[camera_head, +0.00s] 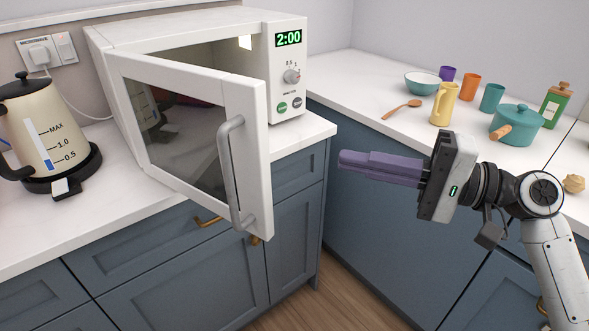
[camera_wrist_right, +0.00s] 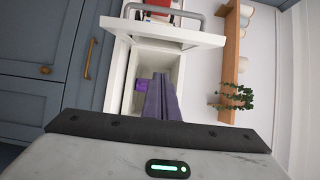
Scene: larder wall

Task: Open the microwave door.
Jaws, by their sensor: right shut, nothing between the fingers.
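The white microwave (camera_head: 200,30) stands on the counter at the left in the head view. Its door (camera_head: 196,135) is partly open and swung out over the counter's front edge, with a grey bar handle (camera_head: 227,170) on its free side. The door and its handle also show at the top of the right wrist view (camera_wrist_right: 165,32). My right gripper (camera_head: 345,162), with purple fingers, is shut and empty. It is to the right of the door, apart from the handle, and points left. My left gripper is not in view.
A kettle (camera_head: 35,120) stands left of the microwave. On the right counter are a bowl (camera_head: 422,85), several cups, a yellow jug (camera_head: 443,105), a teal pot (camera_head: 515,125), a wooden spoon (camera_head: 402,109) and a green bottle (camera_head: 555,105). The space between door and gripper is clear.

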